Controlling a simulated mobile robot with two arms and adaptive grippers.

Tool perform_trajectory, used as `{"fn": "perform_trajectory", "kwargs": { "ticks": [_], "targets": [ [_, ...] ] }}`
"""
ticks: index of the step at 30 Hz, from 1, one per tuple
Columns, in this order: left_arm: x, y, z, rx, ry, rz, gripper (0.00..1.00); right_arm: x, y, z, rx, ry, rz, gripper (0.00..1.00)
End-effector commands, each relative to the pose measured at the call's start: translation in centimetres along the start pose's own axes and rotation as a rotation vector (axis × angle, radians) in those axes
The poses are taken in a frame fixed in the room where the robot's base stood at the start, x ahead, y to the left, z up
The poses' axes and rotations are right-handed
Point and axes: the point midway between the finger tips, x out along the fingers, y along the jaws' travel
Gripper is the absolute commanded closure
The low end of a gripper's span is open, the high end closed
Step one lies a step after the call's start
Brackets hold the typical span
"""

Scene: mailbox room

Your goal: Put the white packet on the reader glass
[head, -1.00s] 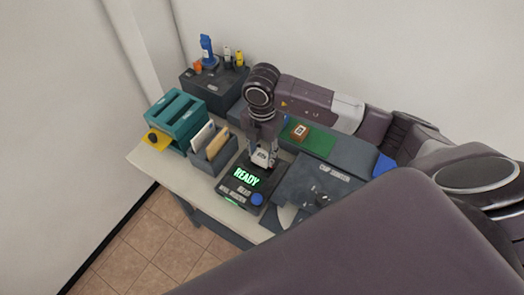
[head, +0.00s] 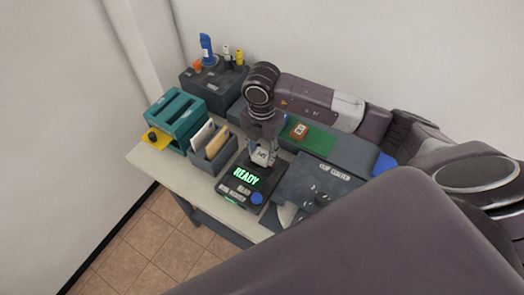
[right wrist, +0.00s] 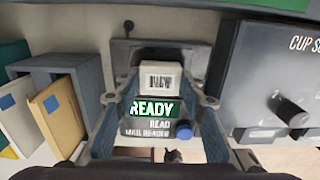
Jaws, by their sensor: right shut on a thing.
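The white packet (head: 262,157), a small white block with a dark printed label, is held between the fingers of my right gripper (head: 264,150). It also shows in the right wrist view (right wrist: 160,78). The mail reader (head: 241,188) is a dark box with a lit green READY display and a blue button; its display also shows in the right wrist view (right wrist: 153,109). The packet is at the back part of the reader, above or on its glass; I cannot tell whether it touches. The glass is mostly hidden by packet and gripper. My left gripper is not in view.
A grey holder with envelopes (head: 225,158) stands close left of the reader, with a teal rack (head: 177,113) beyond. A dark cup-labelled unit (head: 300,185) is close on the right. A green mat (head: 319,142) bears a small orange-brown box (head: 299,131).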

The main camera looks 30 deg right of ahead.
Motion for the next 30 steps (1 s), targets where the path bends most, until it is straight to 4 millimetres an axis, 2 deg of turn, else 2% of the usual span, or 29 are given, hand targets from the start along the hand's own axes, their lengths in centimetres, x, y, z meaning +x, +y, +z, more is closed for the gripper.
{"fn": "perform_trajectory", "kwargs": {
  "ticks": [13,30],
  "targets": [
    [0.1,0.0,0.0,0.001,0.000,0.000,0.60,0.1,0.0,0.0,0.000,0.000,0.000,0.88],
    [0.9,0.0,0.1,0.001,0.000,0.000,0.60,1.1,0.0,0.0,0.000,0.000,0.000,0.88]
  ]
}}
